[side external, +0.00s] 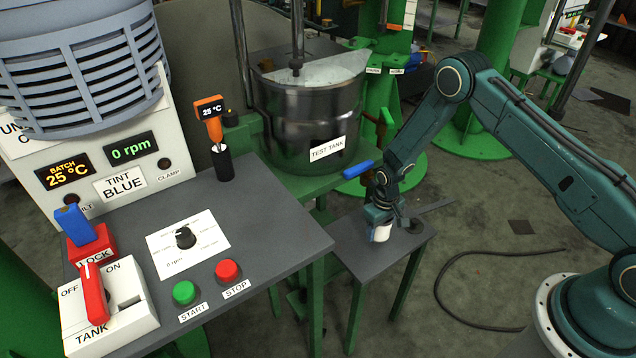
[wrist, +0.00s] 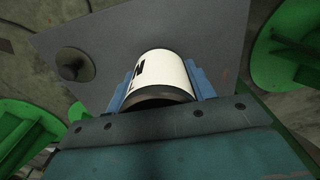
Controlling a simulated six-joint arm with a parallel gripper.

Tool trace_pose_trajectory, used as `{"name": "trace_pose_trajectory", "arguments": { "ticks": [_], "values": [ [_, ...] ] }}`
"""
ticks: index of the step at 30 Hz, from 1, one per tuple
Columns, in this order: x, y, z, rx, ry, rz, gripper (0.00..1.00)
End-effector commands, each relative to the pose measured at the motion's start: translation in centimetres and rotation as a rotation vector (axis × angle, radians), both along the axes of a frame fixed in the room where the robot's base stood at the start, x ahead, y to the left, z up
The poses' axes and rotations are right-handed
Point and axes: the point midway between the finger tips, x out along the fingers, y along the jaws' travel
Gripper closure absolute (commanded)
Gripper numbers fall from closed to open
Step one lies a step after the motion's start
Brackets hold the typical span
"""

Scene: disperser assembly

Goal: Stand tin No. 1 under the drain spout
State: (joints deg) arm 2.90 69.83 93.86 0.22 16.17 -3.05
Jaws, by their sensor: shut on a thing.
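My gripper (side external: 380,217) is shut on a small white-labelled tin (side external: 381,234), low over the small grey side table (side external: 350,240). In the wrist view the tin (wrist: 158,72) sits between the two blue fingers, with part of a dark letter on its label; its number cannot be read. I cannot tell whether its base touches the table. The steel test tank (side external: 315,110) stands behind and to the left. A blue handle (side external: 358,170) sticks out low at its right. The drain spout itself cannot be made out clearly.
A small dark round object (wrist: 74,64) is on the side table near the tin. The grey control bench (side external: 260,225) with its switches and buttons stands to the left. A green post (side external: 385,130) rises behind my gripper. A black cable (side external: 445,300) lies on the floor.

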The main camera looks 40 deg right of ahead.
Motion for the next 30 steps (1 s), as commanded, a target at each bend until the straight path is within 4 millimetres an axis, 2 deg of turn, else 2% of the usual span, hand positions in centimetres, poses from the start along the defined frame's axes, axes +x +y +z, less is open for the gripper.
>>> {"name": "trace_pose_trajectory", "arguments": {
  "ticks": [9, 24, 25, 27, 30],
  "values": [
    [-0.1, 0.0, -2.9, 0.000, 0.002, 0.000, 0.70],
    [0.0, 0.0, -3.4, 0.000, 0.001, 0.000, 0.70],
    [0.0, 0.0, -3.3, 0.000, 0.001, 0.000, 0.41],
    [0.0, 0.0, -3.3, 0.000, 0.001, 0.000, 0.27],
    [0.0, 0.0, -3.3, 0.000, 0.001, 0.000, 0.25]
  ]
}}
